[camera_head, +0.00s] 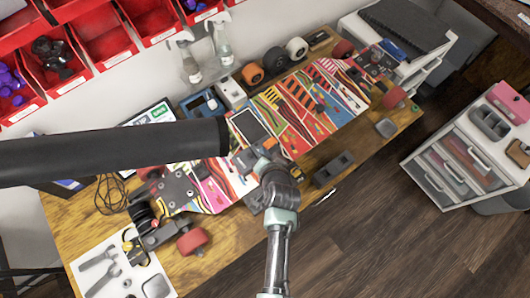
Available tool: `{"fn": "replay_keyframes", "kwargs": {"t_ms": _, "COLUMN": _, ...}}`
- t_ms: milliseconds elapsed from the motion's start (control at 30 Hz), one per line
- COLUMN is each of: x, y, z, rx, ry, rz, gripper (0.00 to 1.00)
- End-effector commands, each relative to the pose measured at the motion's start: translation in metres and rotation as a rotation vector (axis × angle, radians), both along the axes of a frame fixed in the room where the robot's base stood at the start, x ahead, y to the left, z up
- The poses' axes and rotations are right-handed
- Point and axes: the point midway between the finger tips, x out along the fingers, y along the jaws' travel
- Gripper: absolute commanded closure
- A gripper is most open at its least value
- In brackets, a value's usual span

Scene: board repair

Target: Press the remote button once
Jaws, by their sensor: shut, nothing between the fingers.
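My gripper (246,158) is low over the colourful skateboard deck (318,92) on the wooden workbench, beside a dark-screened rectangular device (249,126). It is shut with nothing visible held. Its fingertips are small here, and I cannot tell whether they touch anything. I cannot tell for sure which object is the remote. Candidates are that device, a blue-and-grey device (203,106) and a white device (230,92) near the wall. No button can be made out on any of them.
Red wheels (192,242) and trucks sit at the board's ends. A dark block (333,168) lies at the bench's front edge. Spray bottles (222,44) and loose wheels (275,60) line the back. A white drawer unit (452,172) stands right, across open floor (385,235).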

Motion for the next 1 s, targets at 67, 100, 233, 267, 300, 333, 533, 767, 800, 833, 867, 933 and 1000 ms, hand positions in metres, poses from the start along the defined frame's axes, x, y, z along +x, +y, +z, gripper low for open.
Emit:
{"fn": "replay_keyframes", "kwargs": {"t_ms": 67, "x": 0.000, "y": 0.000, "z": -0.002, "rx": 0.000, "ry": 0.000, "rz": 0.000, "gripper": 1.00}}
{"fn": "replay_keyframes", "kwargs": {"t_ms": 100, "x": 0.000, "y": 0.000, "z": -0.002, "rx": 0.000, "ry": 0.000, "rz": 0.000, "gripper": 1.00}}
{"fn": "replay_keyframes", "kwargs": {"t_ms": 233, "x": 0.000, "y": 0.000, "z": -0.004, "rx": 0.000, "ry": 0.000, "rz": 0.000, "gripper": 1.00}}
{"fn": "replay_keyframes", "kwargs": {"t_ms": 267, "x": 0.000, "y": 0.000, "z": -0.004, "rx": 0.000, "ry": 0.000, "rz": 0.000, "gripper": 1.00}}
{"fn": "replay_keyframes", "kwargs": {"t_ms": 300, "x": 0.000, "y": 0.000, "z": -0.004, "rx": 0.000, "ry": 0.000, "rz": 0.000, "gripper": 1.00}}
{"fn": "replay_keyframes", "kwargs": {"t_ms": 333, "x": 0.000, "y": 0.000, "z": -0.005, "rx": 0.000, "ry": 0.000, "rz": 0.000, "gripper": 1.00}}
{"fn": "replay_keyframes", "kwargs": {"t_ms": 533, "x": 0.000, "y": 0.000, "z": -0.007, "rx": 0.000, "ry": 0.000, "rz": 0.000, "gripper": 1.00}}
{"fn": "replay_keyframes", "kwargs": {"t_ms": 767, "x": 0.000, "y": 0.000, "z": -0.006, "rx": 0.000, "ry": 0.000, "rz": 0.000, "gripper": 1.00}}
{"fn": "replay_keyframes", "kwargs": {"t_ms": 800, "x": 0.000, "y": 0.000, "z": -0.006, "rx": 0.000, "ry": 0.000, "rz": 0.000, "gripper": 1.00}}
{"fn": "replay_keyframes", "kwargs": {"t_ms": 833, "x": 0.000, "y": 0.000, "z": -0.005, "rx": 0.000, "ry": 0.000, "rz": 0.000, "gripper": 1.00}}
{"fn": "replay_keyframes", "kwargs": {"t_ms": 867, "x": 0.000, "y": 0.000, "z": -0.004, "rx": 0.000, "ry": 0.000, "rz": 0.000, "gripper": 1.00}}
{"fn": "replay_keyframes", "kwargs": {"t_ms": 933, "x": 0.000, "y": 0.000, "z": -0.001, "rx": 0.000, "ry": 0.000, "rz": 0.000, "gripper": 1.00}}
{"fn": "replay_keyframes", "kwargs": {"t_ms": 1000, "x": 0.000, "y": 0.000, "z": 0.003, "rx": 0.000, "ry": 0.000, "rz": 0.000, "gripper": 1.00}}
